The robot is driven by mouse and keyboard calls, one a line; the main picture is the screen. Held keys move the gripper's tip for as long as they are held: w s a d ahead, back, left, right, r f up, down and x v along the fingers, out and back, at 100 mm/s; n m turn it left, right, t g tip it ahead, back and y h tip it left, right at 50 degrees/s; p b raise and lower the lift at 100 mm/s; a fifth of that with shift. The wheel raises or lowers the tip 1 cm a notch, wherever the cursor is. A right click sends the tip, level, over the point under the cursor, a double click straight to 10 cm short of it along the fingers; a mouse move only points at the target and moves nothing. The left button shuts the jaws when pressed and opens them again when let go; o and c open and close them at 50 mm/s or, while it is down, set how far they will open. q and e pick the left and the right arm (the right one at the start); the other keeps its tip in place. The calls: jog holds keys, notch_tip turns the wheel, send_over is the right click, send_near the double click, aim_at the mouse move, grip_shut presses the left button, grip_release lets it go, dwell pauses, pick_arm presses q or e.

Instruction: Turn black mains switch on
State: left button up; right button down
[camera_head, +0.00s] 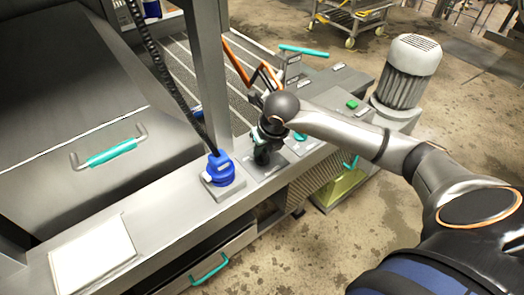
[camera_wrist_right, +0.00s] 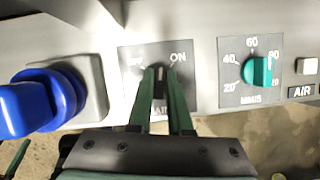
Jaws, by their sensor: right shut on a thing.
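The black mains switch (camera_wrist_right: 160,82) sits on a grey label plate (camera_wrist_right: 128,55) on the steel panel in the right wrist view. "ON" is printed at the plate's upper right; the mark at its upper left is blurred and the lettering below is mostly covered by the fingers. My right gripper (camera_wrist_right: 160,90) has its green fingers on both sides of the switch knob and is shut on it. The knob looks roughly upright between the two marks; its exact angle is hard to tell. In the head view my right gripper (camera_head: 262,152) reaches down to the panel and hides the switch. My left gripper is out of view.
A blue plug and socket (camera_head: 219,168) stands left of the switch. Right of it are a teal minutes dial (camera_wrist_right: 258,71) and an air button (camera_wrist_right: 307,66). A steel post (camera_head: 208,70) rises behind the blue plug. A grey motor (camera_head: 407,72) stands at the right.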

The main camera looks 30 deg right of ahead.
jog(key=m+h+b, duration=0.1)
jog(key=m, duration=0.2)
jog(key=shift+m, duration=0.3)
jog(key=shift+m+g+h+b, duration=0.35)
jog(key=shift+m+h, duration=0.35)
jog(key=shift+m, duration=0.5)
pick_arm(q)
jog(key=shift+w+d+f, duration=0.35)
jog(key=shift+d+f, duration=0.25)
pick_arm(e)
jog(key=shift+r+m, duration=0.1)
jog(key=shift+m, duration=0.4)
jog(key=c, duration=0.8)
grip_release()
jog(key=shift+c, duration=0.2)
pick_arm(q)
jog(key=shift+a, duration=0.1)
